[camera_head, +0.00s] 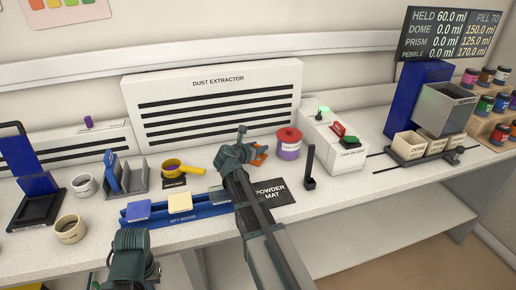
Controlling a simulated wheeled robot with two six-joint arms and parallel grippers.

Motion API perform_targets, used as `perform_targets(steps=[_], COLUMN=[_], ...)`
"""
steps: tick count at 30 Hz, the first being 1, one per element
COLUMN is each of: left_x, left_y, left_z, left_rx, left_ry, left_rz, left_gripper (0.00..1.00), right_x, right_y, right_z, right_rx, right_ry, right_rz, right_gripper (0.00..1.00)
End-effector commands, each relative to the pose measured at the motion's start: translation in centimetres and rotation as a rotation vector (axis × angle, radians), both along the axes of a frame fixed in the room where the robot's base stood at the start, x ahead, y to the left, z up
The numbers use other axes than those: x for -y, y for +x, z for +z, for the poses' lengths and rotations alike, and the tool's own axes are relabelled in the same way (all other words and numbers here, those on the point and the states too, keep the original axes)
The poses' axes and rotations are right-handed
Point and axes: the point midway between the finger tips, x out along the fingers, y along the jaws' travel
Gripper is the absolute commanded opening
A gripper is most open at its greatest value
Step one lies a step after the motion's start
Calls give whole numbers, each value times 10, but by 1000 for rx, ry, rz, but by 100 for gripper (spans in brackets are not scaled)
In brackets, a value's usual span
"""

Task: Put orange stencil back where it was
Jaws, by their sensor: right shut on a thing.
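My right gripper (246,147) reaches over the bench from below and is shut on the orange stencil (261,154). The stencil shows only in part beside the jaws, just above the black powder mat (277,192) and left of the red-lidded purple jar (289,144). I cannot tell whether it touches anything below. Part of my left arm, with what may be its gripper (130,241), is at the bottom left in front of the bench; its jaws cannot be made out.
A blue rack (190,216) holds blue and cream blocks at the bench's front. A yellow-handled sieve (173,168) lies left of my right gripper. A black upright post (310,166) and white switch box (335,145) stand to the right. The right front bench is clear.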

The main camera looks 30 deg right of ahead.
Motion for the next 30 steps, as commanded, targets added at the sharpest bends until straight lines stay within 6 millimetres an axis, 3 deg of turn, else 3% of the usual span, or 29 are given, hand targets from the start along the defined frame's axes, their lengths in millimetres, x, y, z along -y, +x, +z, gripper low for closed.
perform_targets(steps=[1,6,17,30], left_x=[0,0,0,0], left_y=[0,0,0,0], left_z=[-1,-1,5,39], left_rx=[0,0,0,0], left_ry=[0,0,0,0], left_rz=[0,0,0,1], left_gripper=[0,0,0,0], right_x=[0,0,0,-68], right_y=[0,0,0,-43], right_z=[-1,-1,6,39], right_rx=[0,0,0,-1], right_ry=[0,0,0,-1], right_rz=[0,0,0,3], right_gripper=[52,79,79,79])
